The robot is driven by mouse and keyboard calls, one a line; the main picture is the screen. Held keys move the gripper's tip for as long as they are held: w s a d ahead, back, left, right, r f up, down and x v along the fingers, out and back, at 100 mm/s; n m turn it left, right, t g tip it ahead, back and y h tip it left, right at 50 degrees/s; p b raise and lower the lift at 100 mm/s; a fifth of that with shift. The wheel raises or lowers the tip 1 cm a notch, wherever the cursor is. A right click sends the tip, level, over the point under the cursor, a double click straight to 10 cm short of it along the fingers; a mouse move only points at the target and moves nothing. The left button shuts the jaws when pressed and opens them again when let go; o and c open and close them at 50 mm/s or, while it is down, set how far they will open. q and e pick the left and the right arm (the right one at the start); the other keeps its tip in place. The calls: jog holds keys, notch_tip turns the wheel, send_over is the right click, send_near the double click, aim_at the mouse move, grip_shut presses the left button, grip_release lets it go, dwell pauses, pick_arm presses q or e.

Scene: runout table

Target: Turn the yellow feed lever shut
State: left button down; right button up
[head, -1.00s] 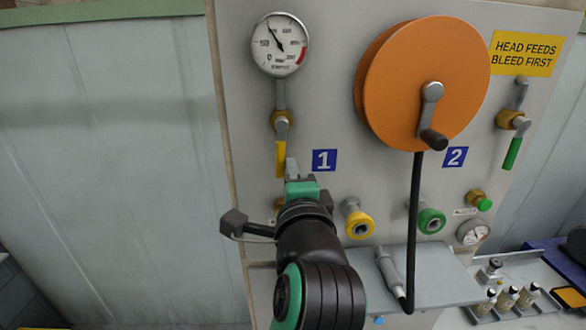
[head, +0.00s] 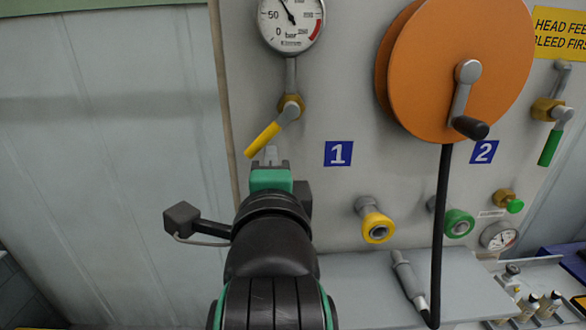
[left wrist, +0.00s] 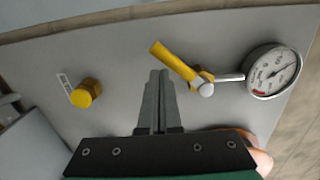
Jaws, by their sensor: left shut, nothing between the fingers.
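The yellow feed lever (head: 263,139) sits on a brass valve below the pressure gauge (head: 291,20), left of the blue "1" label. It slants down to the left from its pivot. It also shows in the left wrist view (left wrist: 173,61), with its free end near my fingertips. My left gripper (head: 270,155) is shut and empty, with its fingertips just below and right of the lever's free end. In the left wrist view the shut fingers (left wrist: 158,76) point at the panel beside the lever; I cannot tell whether they touch it. My right gripper is out of view.
An orange hose reel (head: 460,70) with a black crank stands right of the valve. A green lever (head: 549,147) is at far right. Below are a yellow-ringed port (head: 377,229), a green-ringed port (head: 458,223) and a grey shelf (head: 385,280). The left wall is clear.

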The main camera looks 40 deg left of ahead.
aim_at(253, 148)
pick_arm(q)
jog(key=shift+s+a+r, duration=0.5)
jog(key=shift+a+r, duration=0.05)
jog(key=shift+a, duration=0.1)
jog(key=shift+s+a+r, duration=0.25)
jog(key=shift+r, duration=0.15)
jog(key=shift+s+a+r+m+p, duration=0.25)
jog(key=shift+r+m+p, duration=0.25)
jog(key=shift+m, duration=0.6)
jog(key=shift+s+a+r+m+p, duration=0.15)
jog(key=shift+r+m+p, duration=0.3)
jog(key=shift+m, duration=0.65)
jog(key=shift+r, duration=0.15)
